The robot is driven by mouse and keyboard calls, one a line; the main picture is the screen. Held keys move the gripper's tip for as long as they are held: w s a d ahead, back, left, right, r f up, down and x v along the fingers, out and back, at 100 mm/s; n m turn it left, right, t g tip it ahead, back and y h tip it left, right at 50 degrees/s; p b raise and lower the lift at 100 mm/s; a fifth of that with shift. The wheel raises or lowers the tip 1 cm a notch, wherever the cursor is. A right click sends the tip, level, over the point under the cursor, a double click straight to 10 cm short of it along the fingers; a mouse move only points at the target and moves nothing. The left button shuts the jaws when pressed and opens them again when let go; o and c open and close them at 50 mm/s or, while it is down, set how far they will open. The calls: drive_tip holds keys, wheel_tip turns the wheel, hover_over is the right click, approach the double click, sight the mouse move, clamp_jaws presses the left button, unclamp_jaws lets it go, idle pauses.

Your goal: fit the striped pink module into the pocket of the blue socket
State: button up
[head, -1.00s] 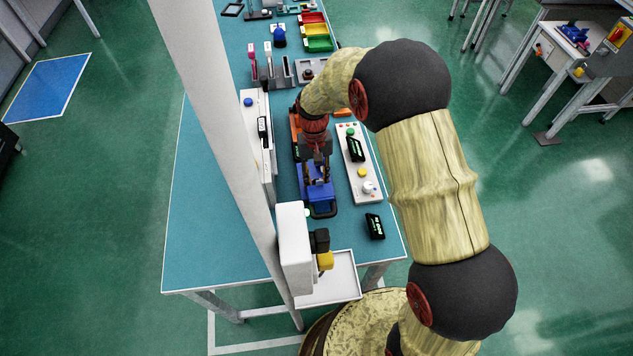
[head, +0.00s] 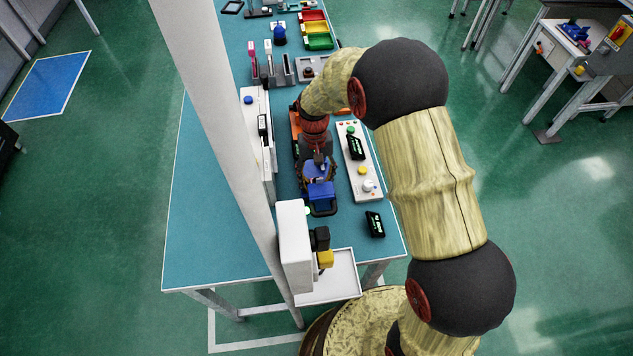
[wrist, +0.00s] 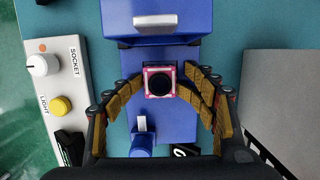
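The striped pink module (wrist: 160,82) shows in the wrist view as a small pink-and-white square with a black round top. It sits over the blue socket (wrist: 178,122), between a raised blue block with a grey bar and a low end with a white label. Whether it is fully down in the pocket cannot be told. My gripper (wrist: 161,84) has its ochre-padded fingers bowed apart on either side of the module, tips close to its sides. In the head view my gripper (head: 318,176) is above the blue socket (head: 321,191); the module is hidden there.
A white panel (head: 362,170) with a yellow button and a knob stands right of the socket. A long white unit (head: 258,130) is to the left. A black device (head: 375,224) lies near the front right edge. The teal table (head: 205,220) is clear at left.

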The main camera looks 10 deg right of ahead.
drive_tip(key=shift+s+r+b, duration=0.1)
drive_tip(key=shift+r+b, duration=0.75)
drive_tip(key=shift+r, duration=0.1)
drive_tip(key=shift+f+b, duration=0.5)
drive_tip(key=shift+b, duration=0.05)
drive_tip(key=shift+w+r, duration=0.2)
drive_tip(key=shift+r, duration=0.45)
drive_tip(key=shift+s+f+b, duration=0.15)
drive_tip(key=shift+f+b, duration=0.45)
drive_tip(key=shift+b, duration=0.6)
drive_tip(key=shift+v, duration=0.85)
drive_tip(key=shift+s+f+b, duration=0.25)
drive_tip(key=shift+b, duration=0.55)
drive_tip(key=shift+w, duration=0.1)
